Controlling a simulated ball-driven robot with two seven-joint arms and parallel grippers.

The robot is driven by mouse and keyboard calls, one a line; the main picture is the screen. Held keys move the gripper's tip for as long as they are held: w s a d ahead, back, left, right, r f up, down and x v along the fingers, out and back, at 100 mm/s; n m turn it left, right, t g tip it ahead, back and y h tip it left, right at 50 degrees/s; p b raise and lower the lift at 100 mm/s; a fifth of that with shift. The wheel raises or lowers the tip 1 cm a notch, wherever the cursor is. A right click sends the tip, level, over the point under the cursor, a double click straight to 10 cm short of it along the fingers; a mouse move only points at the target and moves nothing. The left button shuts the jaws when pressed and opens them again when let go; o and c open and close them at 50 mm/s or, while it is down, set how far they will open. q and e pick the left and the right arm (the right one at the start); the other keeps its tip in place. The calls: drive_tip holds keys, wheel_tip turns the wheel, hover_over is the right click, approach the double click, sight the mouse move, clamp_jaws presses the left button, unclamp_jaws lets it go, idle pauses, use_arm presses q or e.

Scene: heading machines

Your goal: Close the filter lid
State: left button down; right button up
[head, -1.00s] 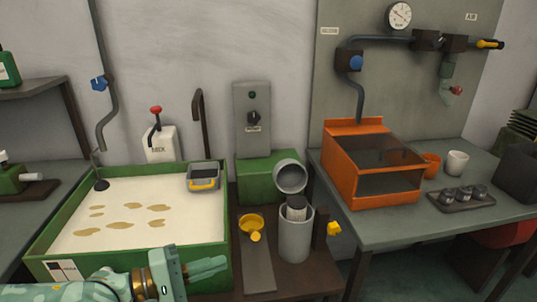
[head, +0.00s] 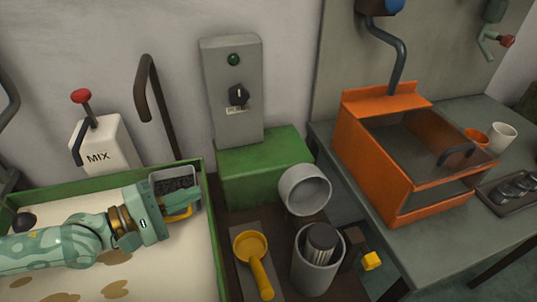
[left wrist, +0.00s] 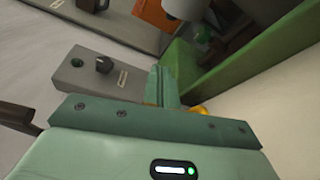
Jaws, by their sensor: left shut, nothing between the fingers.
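The filter is a grey upright cylinder (head: 314,276) with a dark ribbed cartridge (head: 322,238) inside its open top. Its round grey lid (head: 304,189) stands tilted open behind the cylinder, with its hollow side facing forward. The lid appears partly at the top edge of the left wrist view (left wrist: 186,8). My left gripper (head: 192,203) is shut and empty. It is over the right end of the green-rimmed tray, left of the lid and apart from it. Its fingers (left wrist: 165,88) also show in the left wrist view. My right gripper is out of view.
A yellow scoop (head: 252,255) lies left of the filter, and a yellow knob (head: 372,261) sits to its right. A green block (head: 265,165) with a grey switch box (head: 232,90) stands behind. An orange bin (head: 370,160) is at the right. A small grey container (head: 160,188) is by my gripper.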

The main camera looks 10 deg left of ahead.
sight(302, 186)
use_arm(q)
drive_tip(key=s+d+p+x, duration=0.1)
drive_tip(key=p+x, duration=0.2)
drive_tip(key=x, duration=0.6)
drive_tip(key=s+d+r+p+x, duration=0.1)
drive_tip(key=s+p+x, duration=0.1)
drive_tip(key=x, duration=0.7)
drive_tip(key=shift+d+p, duration=0.45)
drive_tip(key=shift+p, duration=0.15)
drive_tip(key=shift+r, duration=0.15)
